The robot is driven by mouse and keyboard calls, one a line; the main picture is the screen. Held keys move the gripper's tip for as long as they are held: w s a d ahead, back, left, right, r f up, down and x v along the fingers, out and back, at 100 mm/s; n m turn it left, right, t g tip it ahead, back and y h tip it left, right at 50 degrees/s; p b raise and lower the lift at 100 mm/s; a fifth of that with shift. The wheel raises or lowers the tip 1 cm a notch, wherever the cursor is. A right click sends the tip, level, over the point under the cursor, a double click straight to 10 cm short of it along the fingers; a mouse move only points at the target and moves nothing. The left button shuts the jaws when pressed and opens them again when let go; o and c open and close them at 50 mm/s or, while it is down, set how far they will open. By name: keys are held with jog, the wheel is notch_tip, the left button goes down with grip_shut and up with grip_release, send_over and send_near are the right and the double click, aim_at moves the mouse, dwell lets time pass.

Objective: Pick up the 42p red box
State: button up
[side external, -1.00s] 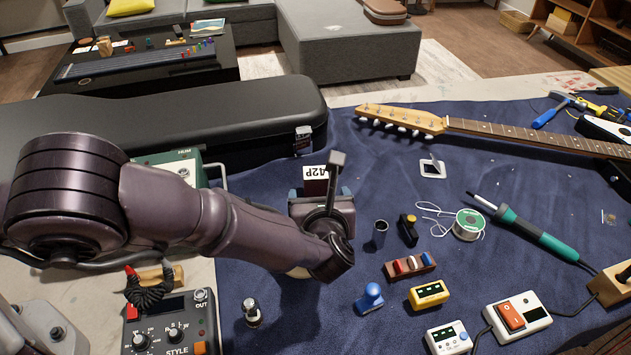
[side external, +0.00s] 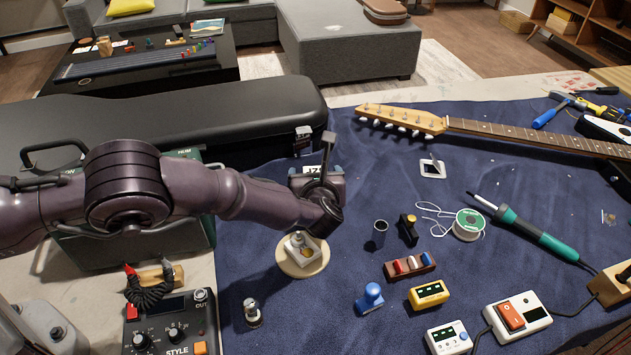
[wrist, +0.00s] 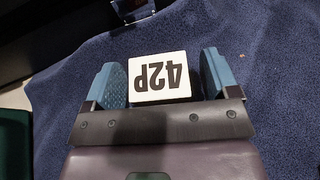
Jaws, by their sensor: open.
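The 42P box shows its white top label with black "42P", upside down, in the wrist view (wrist: 160,77). Its red sides are hidden from me now. In the side external view, only part of the label (side external: 311,171) shows behind my gripper (side external: 317,174). In the wrist view, the blue fingers of my gripper (wrist: 159,78) are open, one on each side of the label. A narrow gap shows between the label and each finger. I cannot tell how far down the box the fingers reach.
A black guitar case (side external: 200,115) lies behind and left. A small clip-on device (side external: 303,140) stands beyond the box. A round wooden disc (side external: 290,268) with a small bottle sits nearer the camera. A dark metal cylinder (side external: 380,232) stands to the right. Blue cloth (side external: 400,285) covers the bench.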

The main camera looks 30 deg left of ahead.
jog(key=shift+r, duration=0.1)
jog(key=c, duration=1.1)
jog(key=shift+o, duration=0.2)
